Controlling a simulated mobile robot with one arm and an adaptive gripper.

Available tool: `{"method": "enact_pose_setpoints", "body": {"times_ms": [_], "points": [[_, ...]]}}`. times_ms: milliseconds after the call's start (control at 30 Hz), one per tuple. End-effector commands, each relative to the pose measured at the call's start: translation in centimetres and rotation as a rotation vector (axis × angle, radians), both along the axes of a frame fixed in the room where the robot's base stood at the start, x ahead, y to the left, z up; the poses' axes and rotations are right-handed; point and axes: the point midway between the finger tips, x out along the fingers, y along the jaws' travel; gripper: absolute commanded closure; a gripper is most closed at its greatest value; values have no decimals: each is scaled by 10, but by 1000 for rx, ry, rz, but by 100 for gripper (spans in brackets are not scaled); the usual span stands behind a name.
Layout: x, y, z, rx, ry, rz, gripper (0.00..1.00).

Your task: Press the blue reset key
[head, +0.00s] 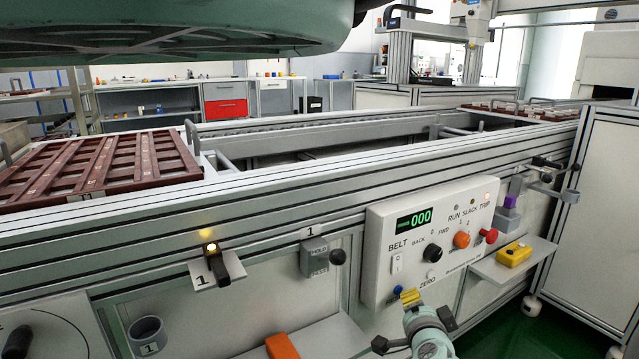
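The control panel (378,245) is a white box on the conveyor's front side, with a green display (414,218) reading 000. A small blue key (397,290) shows at the panel's lower left edge; its label is partly hidden. My gripper (411,297) is just to the right of the blue key in the picture, at the end of my teal arm, with a yellow ridged part at its tip. I cannot tell whether it touches the key, or whether its fingers are open or shut.
The panel also carries a white switch (397,263), a black knob (432,252), an orange knob (461,240) and a red button (488,236). A yellow box (514,254) sits on a shelf to the right. An orange object (282,346) lies at the bottom.

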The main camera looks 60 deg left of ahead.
Motion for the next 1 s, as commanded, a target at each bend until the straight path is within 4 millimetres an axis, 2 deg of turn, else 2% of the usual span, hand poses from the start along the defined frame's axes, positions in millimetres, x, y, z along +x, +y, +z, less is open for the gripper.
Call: {"method": "enact_pose_setpoints", "body": {"times_ms": [533, 1000], "points": [[1, 0, 0, 0, 0, -2, 100], [2, 8, 1, 0, -1, -4, 100]]}}
